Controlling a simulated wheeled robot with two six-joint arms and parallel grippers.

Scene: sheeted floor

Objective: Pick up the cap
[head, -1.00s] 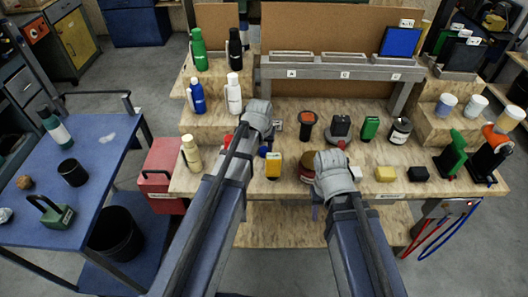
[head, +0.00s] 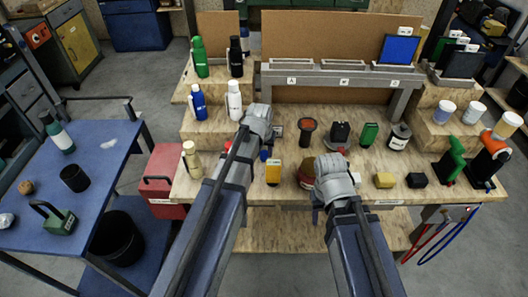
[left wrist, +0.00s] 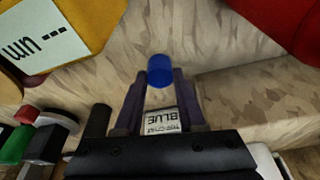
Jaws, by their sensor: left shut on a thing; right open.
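A small blue cap (left wrist: 160,70) sits between the fingertips of my left gripper (left wrist: 160,78) in the left wrist view. The gripper is shut on it, just above the wooden bench. A blue spot that looks like the cap (head: 265,154) also shows in the head view, beside my left wrist (head: 257,122).
A yellow container (head: 273,170) stands right by my left gripper, and a dark red round item (head: 306,172) by my right. Several bottles stand on the left steps. A grey rack (head: 345,78) spans the back. A blue table (head: 95,180) is at left.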

